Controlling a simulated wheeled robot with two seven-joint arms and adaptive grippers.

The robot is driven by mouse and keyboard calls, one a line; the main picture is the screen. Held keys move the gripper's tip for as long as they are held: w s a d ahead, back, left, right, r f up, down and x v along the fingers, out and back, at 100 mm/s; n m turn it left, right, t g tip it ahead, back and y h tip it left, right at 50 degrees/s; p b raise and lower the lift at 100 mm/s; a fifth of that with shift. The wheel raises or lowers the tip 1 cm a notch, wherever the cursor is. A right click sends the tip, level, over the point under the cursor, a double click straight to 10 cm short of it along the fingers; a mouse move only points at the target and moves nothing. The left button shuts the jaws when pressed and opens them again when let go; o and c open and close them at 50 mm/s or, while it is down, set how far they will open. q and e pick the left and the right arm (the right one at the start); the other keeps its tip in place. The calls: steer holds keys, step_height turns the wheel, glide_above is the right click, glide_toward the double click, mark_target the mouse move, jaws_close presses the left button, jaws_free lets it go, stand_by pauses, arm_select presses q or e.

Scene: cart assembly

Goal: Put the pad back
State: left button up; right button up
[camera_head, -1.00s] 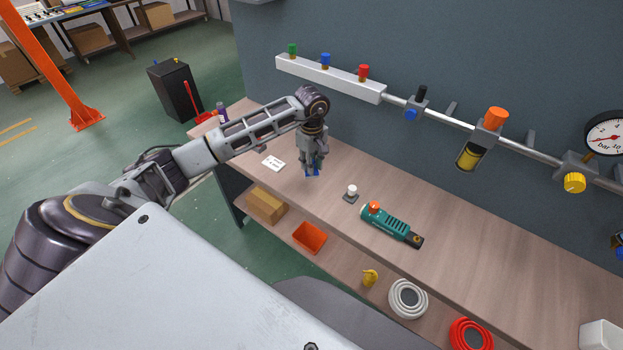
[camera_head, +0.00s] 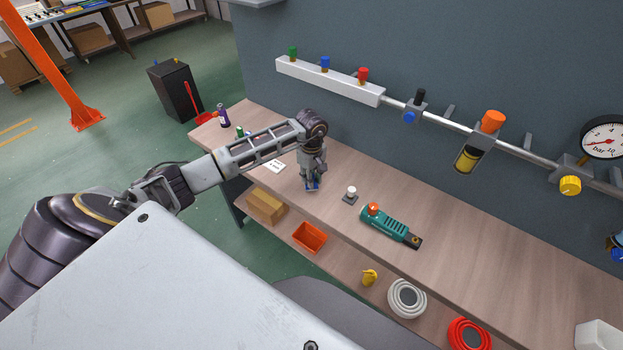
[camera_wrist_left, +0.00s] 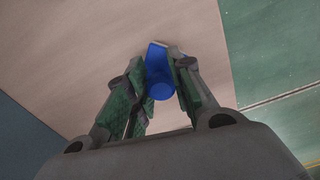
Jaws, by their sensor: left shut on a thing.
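My left gripper (camera_head: 312,184) points down over the left half of the wooden bench and is shut on a small blue piece (camera_head: 310,188), perhaps the pad. In the left wrist view the blue piece (camera_wrist_left: 158,72) shows between the fingers, with a rounded near end and a flatter far part. I cannot tell whether it touches the bench. A white printed card (camera_head: 275,167) lies on the bench left of the gripper. A white-topped knob on a dark square base (camera_head: 351,195) stands to its right. My right gripper is not in view.
A green tool with an orange knob (camera_head: 390,225) lies farther right on the bench (camera_head: 470,260). Purple (camera_head: 222,115) and green (camera_head: 239,131) bottles stand at the left end. A pipe with fittings (camera_head: 450,124) runs along the wall. The lower shelf holds an orange bin (camera_head: 309,238).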

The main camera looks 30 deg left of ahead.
arm_select(q)
steer(key=shift+f, duration=0.5)
steer(key=shift+f, duration=0.15)
steer(key=o, duration=1)
steer(key=shift+c, duration=0.2)
steer(key=shift+r, duration=0.2)
step_height(320, 180, up, 12)
steer(key=b, duration=0.2)
stand_by(0.5)
